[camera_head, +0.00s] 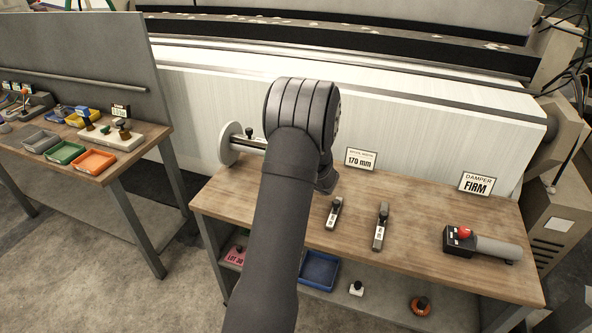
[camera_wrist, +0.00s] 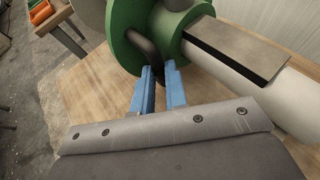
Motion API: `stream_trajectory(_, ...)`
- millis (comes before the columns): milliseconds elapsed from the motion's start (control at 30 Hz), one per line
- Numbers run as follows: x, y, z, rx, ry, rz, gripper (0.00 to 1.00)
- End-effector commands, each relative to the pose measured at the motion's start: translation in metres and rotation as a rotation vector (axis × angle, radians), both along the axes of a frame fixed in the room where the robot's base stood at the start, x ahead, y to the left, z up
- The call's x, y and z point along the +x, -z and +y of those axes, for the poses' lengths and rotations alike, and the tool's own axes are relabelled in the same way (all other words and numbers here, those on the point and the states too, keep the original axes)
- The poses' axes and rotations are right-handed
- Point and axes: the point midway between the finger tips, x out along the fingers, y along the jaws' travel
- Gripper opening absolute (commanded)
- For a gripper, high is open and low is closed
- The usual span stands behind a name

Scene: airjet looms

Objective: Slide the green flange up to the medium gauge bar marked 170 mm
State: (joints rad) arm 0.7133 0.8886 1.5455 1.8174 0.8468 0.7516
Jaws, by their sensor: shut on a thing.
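The green flange (camera_wrist: 125,25) shows in the wrist view, around a thick white tube (camera_wrist: 305,95). A curved black handle (camera_wrist: 146,48) stands at the flange, and the blue fingertips of my gripper (camera_wrist: 160,78) are closed on it. A flat bar (camera_wrist: 238,48) with a grey-brown top and dark side lies along the tube, its near end at or very close to the flange; I cannot read a marking on it. In the head view my arm hides the flange and gripper. A card (camera_head: 361,160) reads 170 mm.
Two loose gauge bars (camera_head: 335,213) (camera_head: 380,227) lie on the wooden table (camera_head: 420,265). A pale end disc (camera_head: 229,144) stands at the left. A damper tool (camera_head: 485,245) lies at the right, below a FIRM card (camera_head: 477,184). A blue bin (camera_head: 319,270) sits on the lower shelf.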

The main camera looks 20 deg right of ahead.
Motion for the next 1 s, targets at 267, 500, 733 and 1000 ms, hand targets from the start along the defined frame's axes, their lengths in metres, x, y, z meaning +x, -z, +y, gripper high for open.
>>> stream_trajectory(267, 0.004, -0.001, 0.004, 0.000, -0.008, -0.004, 0.00)
stream_trajectory(500, 0.005, -0.002, 0.004, -0.001, -0.007, -0.005, 0.34)
stream_trajectory(733, 0.005, -0.003, 0.003, -0.002, -0.005, -0.007, 0.34)
stream_trajectory(1000, -0.005, -0.007, -0.001, -0.002, -0.002, -0.008, 0.34)
